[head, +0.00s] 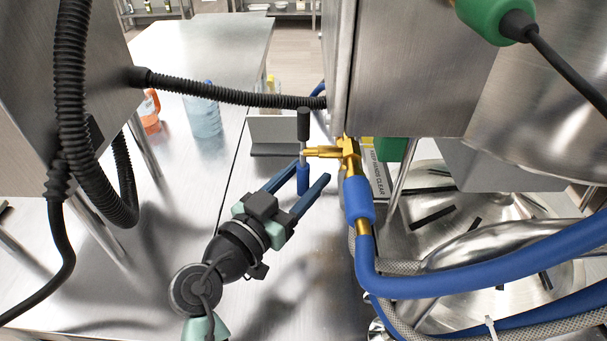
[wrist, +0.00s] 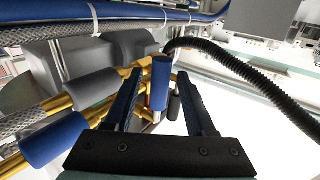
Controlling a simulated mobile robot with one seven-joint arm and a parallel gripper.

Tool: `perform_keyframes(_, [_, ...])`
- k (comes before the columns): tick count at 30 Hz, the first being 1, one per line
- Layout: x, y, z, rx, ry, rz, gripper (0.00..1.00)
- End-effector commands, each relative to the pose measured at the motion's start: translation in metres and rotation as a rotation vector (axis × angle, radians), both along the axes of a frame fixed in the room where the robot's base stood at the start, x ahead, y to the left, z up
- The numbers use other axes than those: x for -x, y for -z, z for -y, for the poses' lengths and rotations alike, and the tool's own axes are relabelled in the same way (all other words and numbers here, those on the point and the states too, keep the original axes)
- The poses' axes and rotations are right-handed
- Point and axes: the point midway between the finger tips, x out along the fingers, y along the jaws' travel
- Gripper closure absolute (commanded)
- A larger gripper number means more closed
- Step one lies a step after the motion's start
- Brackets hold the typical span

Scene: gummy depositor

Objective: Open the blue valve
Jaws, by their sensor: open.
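The blue valve has a T-shaped handle with a blue grip (head: 303,180) at its lower end and a dark grip (head: 303,123) at its upper end. The handle joins a brass pipe fitting (head: 347,152) on its right. My gripper (head: 309,171) is open, with its blue fingers reaching up to the handle. In the wrist view the blue grip (wrist: 160,82) stands between the two fingertips (wrist: 160,74), nearer the left finger. I cannot tell whether a finger touches it. The dark grip shows partly behind the fingers (wrist: 174,107).
A blue hose (head: 440,283) runs from the brass fitting to the right. A steel machine housing (head: 420,70) stands above the valve. A black corrugated hose (head: 235,97) crosses behind it. Bottles (head: 203,118) stand at the back left. The steel table (head: 300,290) is clear near my gripper.

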Motion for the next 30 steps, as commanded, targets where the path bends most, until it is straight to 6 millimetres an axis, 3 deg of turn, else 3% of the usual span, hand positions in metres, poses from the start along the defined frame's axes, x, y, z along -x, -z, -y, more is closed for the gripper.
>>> perform_keyframes(6, [-0.0003,-0.0001,0.0003,-0.001,0.000,0.001,0.44])
perform_keyframes(15, [0.0000,-0.0001,0.0001,0.000,0.000,0.000,0.98])
perform_keyframes(30, [0.0001,-0.0001,-0.0001,0.000,0.000,0.000,1.00])
